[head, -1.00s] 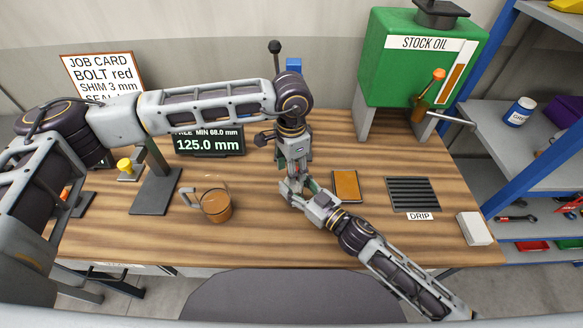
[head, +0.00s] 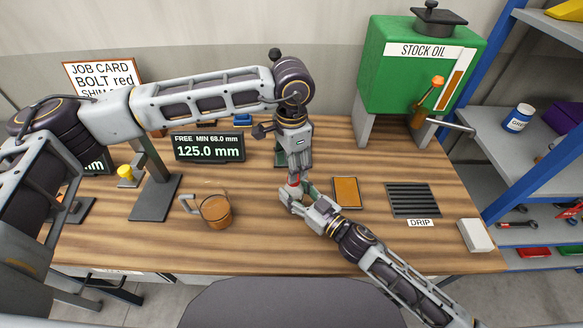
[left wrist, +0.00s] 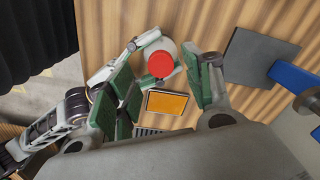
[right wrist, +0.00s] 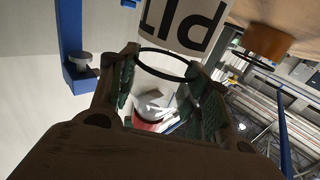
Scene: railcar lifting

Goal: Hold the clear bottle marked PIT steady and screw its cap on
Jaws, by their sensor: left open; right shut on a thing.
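The clear bottle marked PIT (right wrist: 180,22) is between the fingers of my right gripper (right wrist: 165,85), which is shut on it. In the head view my right gripper (head: 299,197) hides most of the bottle at the middle of the bench. The red cap (left wrist: 160,64) sits at the top of the bottle in the left wrist view; I cannot tell how tightly. The cap also shows as a small red patch in the head view (head: 294,180). My left gripper (left wrist: 168,88) is open above the cap, pointing down, with its green pads apart on either side.
An orange-topped pad (head: 345,192), a drip grate (head: 413,198) and a white block (head: 475,235) lie to the right. A glass mug (head: 216,211) and a dark stand (head: 154,196) are left. The display (head: 208,148) and green oil tank (head: 420,75) stand behind.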

